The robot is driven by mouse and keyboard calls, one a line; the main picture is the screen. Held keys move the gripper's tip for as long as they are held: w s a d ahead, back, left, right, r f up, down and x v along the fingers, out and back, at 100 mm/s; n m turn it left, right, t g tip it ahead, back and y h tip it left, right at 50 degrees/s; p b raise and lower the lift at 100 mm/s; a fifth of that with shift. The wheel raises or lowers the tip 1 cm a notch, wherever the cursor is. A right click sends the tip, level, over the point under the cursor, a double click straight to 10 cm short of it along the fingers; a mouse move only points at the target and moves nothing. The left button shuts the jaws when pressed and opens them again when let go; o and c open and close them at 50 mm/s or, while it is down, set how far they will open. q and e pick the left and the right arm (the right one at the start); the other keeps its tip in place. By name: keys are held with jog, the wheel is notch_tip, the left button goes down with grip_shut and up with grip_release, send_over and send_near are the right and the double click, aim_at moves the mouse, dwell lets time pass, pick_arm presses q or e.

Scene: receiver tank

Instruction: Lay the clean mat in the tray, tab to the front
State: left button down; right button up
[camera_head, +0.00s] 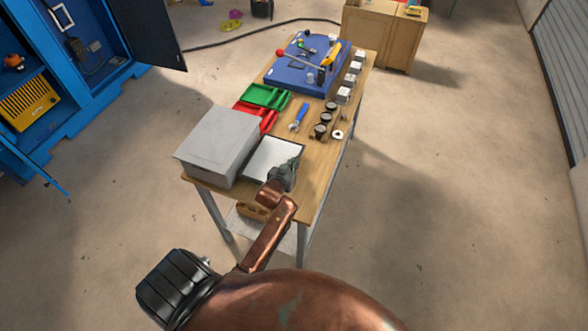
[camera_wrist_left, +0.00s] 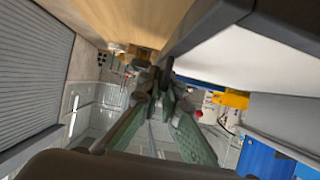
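A dark-rimmed tray (camera_head: 247,174) lies on the near part of the wooden table, with a flat white surface (camera_head: 270,157) inside its rim. I cannot tell whether this white surface is the clean mat or the tray's own floor. My left gripper (camera_head: 291,164) is over the right side of the tray and hides part of it. In the left wrist view, its green-padded fingers (camera_wrist_left: 165,85) come close together beside a dark edge (camera_wrist_left: 205,32) and a white surface (camera_wrist_left: 265,62). Whether they grip anything is unclear. No tab can be made out. My right gripper is not in view.
A grey box (camera_head: 218,142) stands just left of the tray. Behind are red and green bins (camera_head: 266,95), a blue-handled tool (camera_head: 299,117), dark round pieces (camera_head: 320,131) and a blue board (camera_head: 305,70). The wooden tabletop (camera_head: 312,180) is bare at the front right.

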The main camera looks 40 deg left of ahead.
pick_arm(q)
notch_tip(320, 180, down, 4)
jog(key=shift+r+b, duration=0.1)
jog(key=shift+b, duration=0.2)
jog(key=shift+r, duration=0.1)
jog(key=c, duration=2.2)
grip_release()
jog(key=shift+o, duration=0.2)
